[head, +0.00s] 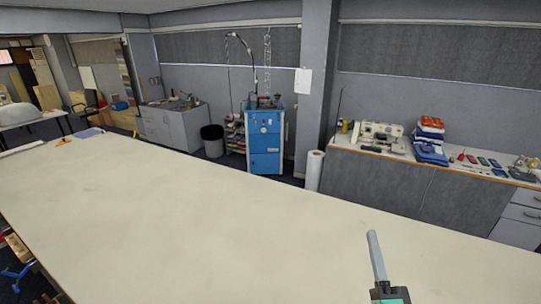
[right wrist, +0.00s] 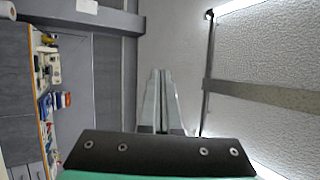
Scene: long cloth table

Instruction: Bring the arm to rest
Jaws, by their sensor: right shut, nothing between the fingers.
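My right gripper (head: 373,238) rises from the bottom edge of the head view, right of the middle, in front of the cloth table. Its grey fingers point up and are together with nothing between them. In the right wrist view the same fingers (right wrist: 161,75) stand side by side, shut and empty, with the wall and ceiling behind them. My left gripper is in neither view.
The long cream table (head: 190,220) is bare across its middle. Beyond it stand a blue cabinet machine (head: 264,140), a black bin (head: 212,140) and a white roll (head: 314,170). A grey side counter (head: 390,185) at right holds a sewing machine (head: 379,136) and folded cloths (head: 430,145).

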